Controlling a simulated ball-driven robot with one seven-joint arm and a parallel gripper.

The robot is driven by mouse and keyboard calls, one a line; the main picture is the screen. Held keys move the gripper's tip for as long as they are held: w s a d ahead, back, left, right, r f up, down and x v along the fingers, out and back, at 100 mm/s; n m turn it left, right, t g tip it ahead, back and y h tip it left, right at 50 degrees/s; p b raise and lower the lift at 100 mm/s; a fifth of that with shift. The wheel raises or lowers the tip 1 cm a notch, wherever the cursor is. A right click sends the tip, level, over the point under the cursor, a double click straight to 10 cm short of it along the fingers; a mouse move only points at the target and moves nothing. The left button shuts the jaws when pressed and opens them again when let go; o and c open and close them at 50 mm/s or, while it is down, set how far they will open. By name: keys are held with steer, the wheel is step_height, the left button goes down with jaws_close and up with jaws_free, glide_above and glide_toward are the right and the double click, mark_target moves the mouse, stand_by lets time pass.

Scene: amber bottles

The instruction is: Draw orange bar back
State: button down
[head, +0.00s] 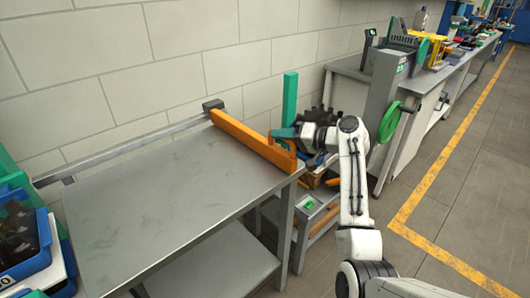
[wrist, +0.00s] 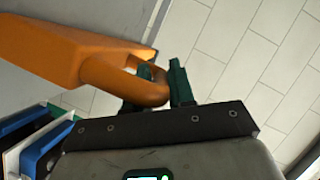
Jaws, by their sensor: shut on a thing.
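The orange bar (head: 250,138) lies across the right end of the grey metal table, from the rail at the wall to the table's front right corner. In the wrist view the bar (wrist: 60,45) enters from the upper left and ends in a rounded orange handle loop (wrist: 135,85). My gripper (head: 285,134) is at the bar's near end, with its green fingers around the handle. In the wrist view the gripper (wrist: 165,85) has one finger through the loop and one outside it, shut on the handle. The inner finger is partly hidden by the loop.
The grey table (head: 160,205) has a clear top. A metal rail (head: 130,150) runs along its wall side. Blue bins (head: 25,240) stand at the left. A green post (head: 290,98) rises behind my gripper. A workbench with a green handwheel (head: 390,125) stands at right.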

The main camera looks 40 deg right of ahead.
steer(key=shift+d, duration=1.15)
steer(key=c, duration=1.1)
jaws_free()
steer(key=shift+d, duration=0.2)
steer(key=shift+o, duration=0.2)
steer(key=shift+a, duration=0.1)
steer(key=b+v, duration=0.1)
steer(key=v, duration=1)
steer(key=shift+w, duration=0.1)
